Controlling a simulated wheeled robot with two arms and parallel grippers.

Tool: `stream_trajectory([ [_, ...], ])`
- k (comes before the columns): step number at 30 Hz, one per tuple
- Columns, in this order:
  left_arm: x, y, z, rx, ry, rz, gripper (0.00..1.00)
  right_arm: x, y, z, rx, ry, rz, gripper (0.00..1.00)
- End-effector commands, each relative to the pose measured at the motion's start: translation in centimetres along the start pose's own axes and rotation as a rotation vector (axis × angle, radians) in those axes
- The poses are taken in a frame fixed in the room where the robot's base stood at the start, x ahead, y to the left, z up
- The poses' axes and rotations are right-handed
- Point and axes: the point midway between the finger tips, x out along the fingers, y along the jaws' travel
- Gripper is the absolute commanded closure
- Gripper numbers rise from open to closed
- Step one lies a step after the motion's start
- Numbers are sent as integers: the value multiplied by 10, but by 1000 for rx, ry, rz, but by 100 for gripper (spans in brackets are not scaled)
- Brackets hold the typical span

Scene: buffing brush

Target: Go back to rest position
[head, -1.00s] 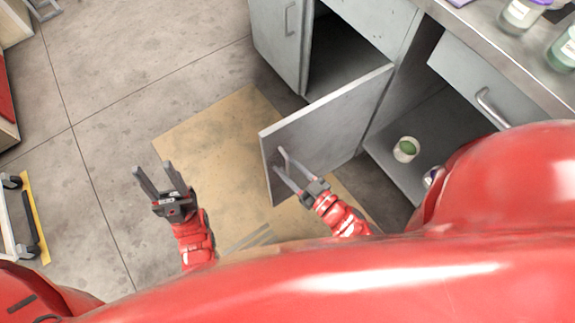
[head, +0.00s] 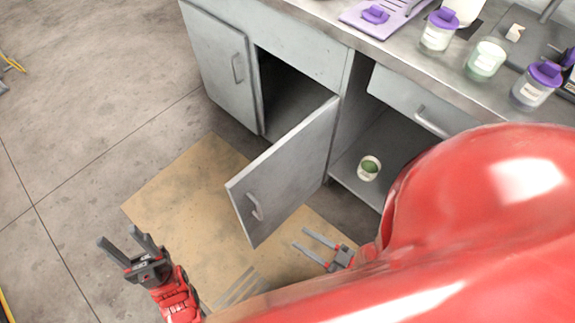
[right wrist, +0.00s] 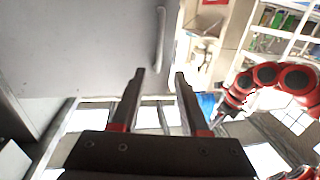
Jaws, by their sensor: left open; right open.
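My left gripper (head: 126,246) is open and empty at the lower left of the head view, above the floor and tan mat. My right gripper (head: 300,240) is open and empty in the head view, to the right of the open cabinet door (head: 290,165) and apart from its handle (head: 255,207). In the right wrist view, my right gripper's fingers (right wrist: 158,85) are spread with nothing between them. The grey door panel (right wrist: 75,45) and its handle (right wrist: 160,38) show beyond them.
The grey cabinet (head: 215,55) has an open compartment holding a small jar with green contents (head: 369,168). Jars with purple lids (head: 440,30) and a purple tray (head: 385,18) stand on the counter.

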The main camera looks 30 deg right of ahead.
Motion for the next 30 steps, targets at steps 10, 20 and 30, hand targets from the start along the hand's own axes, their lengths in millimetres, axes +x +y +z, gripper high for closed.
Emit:
stream_trajectory([
  [10,3,0,0,0,0,0,50,-20,0,0,-1,2,-2,55],
  [20,3,0,0,0,0,0,50,-20,0,0,0,1,-1,55],
  [30,3,0,0,0,0,0,50,21,14,-52,-91,236,20,55],
])
